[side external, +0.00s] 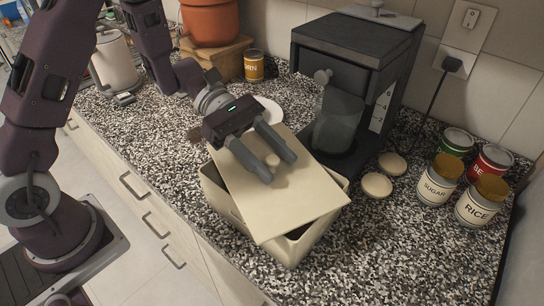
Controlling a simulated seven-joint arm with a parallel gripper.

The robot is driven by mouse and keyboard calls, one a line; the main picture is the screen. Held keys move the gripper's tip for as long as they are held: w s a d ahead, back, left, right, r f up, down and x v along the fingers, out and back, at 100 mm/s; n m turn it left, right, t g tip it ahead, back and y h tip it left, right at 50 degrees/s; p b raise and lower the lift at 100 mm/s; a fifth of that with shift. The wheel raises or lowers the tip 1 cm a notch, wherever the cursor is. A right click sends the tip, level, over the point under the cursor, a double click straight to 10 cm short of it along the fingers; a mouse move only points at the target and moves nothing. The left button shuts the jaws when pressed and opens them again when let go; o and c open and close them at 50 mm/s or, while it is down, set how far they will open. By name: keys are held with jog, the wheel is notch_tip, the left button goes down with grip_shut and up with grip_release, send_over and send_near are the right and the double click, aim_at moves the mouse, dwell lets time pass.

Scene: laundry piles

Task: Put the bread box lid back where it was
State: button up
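The bread box (222,197) is a cream, open-topped bin on the speckled counter. Its flat cream lid (298,202) lies over the opening, turned askew to the box. One corner overhangs the front side, and dark gaps into the box show at the right. Whether the lid touches the rim is unclear. My gripper (279,168) is over the lid with its two fingers apart. The lid's small round knob (272,160) shows between the fingertips. I cannot tell whether the fingers press on it.
A dark coffee machine (345,50) stands close behind the box. Two small round cream pieces (377,185) lie to its right, near several labelled cans (437,180). A white plate (266,110) is behind my gripper. A kettle (115,62) and terracotta pot (210,22) stand farther left.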

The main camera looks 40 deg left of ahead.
jog(key=shift+r, duration=0.2)
jog(key=v, duration=1.2)
jog(key=shift+r, duration=0.25)
jog(key=s+d+r+m+g+y, duration=0.1)
jog(key=s+d+r+m+y, duration=0.15)
jog(key=s+m, duration=0.3)
jog(key=s+d+r+m+y, duration=0.1)
jog(key=s+r+m+y, duration=0.1)
jog(key=s+m+y, duration=0.35)
jog(key=s+a+r+m+t+y, duration=0.1)
jog(key=s+a+m+t+y, duration=0.4)
jog(key=s+a+m+t, duration=0.1)
jog(key=shift+s+m+t, duration=0.3)
jog(key=shift+s+m, duration=0.1)
jog(key=shift+m, duration=0.1)
